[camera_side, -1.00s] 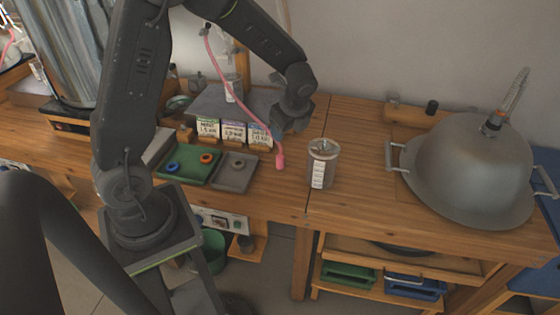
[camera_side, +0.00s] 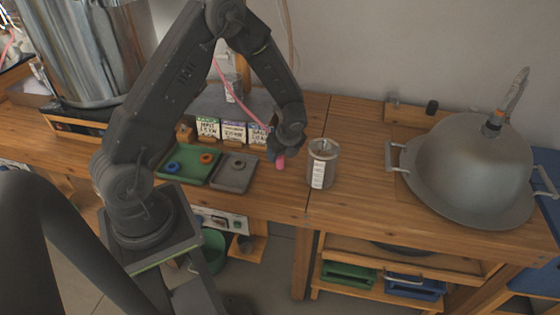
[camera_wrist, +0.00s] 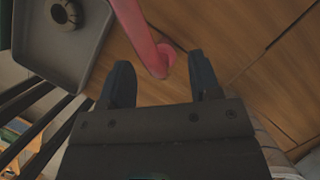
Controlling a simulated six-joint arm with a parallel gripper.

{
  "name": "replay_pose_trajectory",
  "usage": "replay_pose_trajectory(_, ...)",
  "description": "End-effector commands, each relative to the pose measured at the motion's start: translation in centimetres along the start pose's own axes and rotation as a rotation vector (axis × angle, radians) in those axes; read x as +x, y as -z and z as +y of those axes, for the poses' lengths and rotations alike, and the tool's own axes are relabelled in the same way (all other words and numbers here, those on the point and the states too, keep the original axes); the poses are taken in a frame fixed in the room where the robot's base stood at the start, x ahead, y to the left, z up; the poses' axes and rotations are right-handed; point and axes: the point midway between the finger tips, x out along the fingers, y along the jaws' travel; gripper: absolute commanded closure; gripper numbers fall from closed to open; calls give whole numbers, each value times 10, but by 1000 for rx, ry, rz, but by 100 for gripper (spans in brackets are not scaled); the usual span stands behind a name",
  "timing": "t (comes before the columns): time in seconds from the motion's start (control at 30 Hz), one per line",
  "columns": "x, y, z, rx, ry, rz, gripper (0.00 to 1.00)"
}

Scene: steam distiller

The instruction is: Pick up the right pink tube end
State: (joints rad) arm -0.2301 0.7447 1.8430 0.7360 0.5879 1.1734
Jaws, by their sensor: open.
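The pink tube (camera_side: 229,84) hangs down to the wooden bench, and its thicker pink end (camera_side: 281,162) is at the bench just below my gripper (camera_side: 276,153). In the wrist view, the pink tube end (camera_wrist: 158,66) lies between and slightly beyond the two dark fingertips of my gripper (camera_wrist: 162,78). The fingers are spread and apart from each other, with nothing held. In the side view, my wrist hides part of the tube, and I cannot tell whether a finger touches it.
A grey tray (camera_side: 236,182) and a green tray (camera_side: 196,177) with small rings lie to the left. Label cards (camera_side: 233,132) stand behind. A domed metal pan (camera_side: 470,170) is far right.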

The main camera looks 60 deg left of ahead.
Motion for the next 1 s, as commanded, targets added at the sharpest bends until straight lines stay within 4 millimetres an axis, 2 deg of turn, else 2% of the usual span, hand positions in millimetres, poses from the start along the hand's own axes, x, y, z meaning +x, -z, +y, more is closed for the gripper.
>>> replay_pose_trajectory(0.1,20,2,-3,0,-5,1,43)
replay_pose_trajectory(0.2,30,1,-3,0,-2,1,43)
replay_pose_trajectory(0.5,35,1,-3,0,-1,0,43)
replay_pose_trajectory(1.0,34,1,-3,0,-1,0,89)
